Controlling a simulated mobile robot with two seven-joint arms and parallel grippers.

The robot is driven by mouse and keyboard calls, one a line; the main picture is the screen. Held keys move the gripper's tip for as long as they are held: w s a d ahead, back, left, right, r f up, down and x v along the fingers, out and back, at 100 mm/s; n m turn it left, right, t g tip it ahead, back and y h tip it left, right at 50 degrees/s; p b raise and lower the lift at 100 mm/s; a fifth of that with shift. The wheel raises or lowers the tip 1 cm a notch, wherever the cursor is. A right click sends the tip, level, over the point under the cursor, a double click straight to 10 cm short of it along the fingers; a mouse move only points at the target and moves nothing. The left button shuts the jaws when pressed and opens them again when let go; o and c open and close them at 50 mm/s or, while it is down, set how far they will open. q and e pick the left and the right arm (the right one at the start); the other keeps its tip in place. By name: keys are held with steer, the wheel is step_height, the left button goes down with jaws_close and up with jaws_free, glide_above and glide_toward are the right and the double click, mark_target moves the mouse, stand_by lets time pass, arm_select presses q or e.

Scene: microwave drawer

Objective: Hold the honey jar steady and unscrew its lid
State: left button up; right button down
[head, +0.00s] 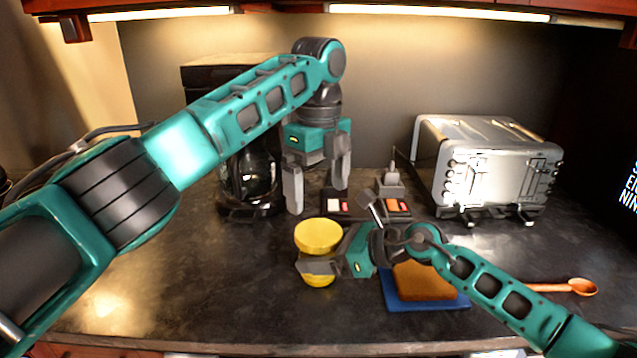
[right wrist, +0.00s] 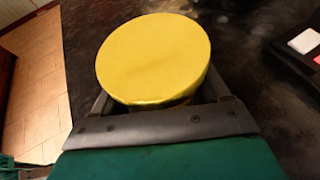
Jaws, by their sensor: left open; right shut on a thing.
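The honey jar stands upright near the front of the dark counter, and its wide yellow lid (head: 318,235) is on top. A yellow lower part (head: 318,280) of the jar shows beneath my right gripper. My right gripper (head: 305,267) is shut around the jar just below the lid. In the right wrist view the round lid (right wrist: 153,58) sits over the gripper's fingers and hides most of the jar. My left gripper (head: 318,195) points down, open and empty, above and behind the lid, apart from it.
A toaster (head: 490,165) stands at the back right. A black coffee maker (head: 250,180) stands behind my left arm. A small tray (head: 345,202) with coloured items lies behind the jar. A brown block on a blue board (head: 425,283) and a wooden spoon (head: 570,287) lie right. The front left counter is clear.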

mark_target(318, 231)
arm_select(q)
step_height(318, 231, down, 8)
steer(key=shift+r, duration=0.1)
stand_by(0.4)
steer(key=c, duration=0.9)
steer(key=n, duration=0.4)
steer(key=shift+n, duration=0.4)
steer(key=n, duration=0.5)
steer(key=o, duration=0.9)
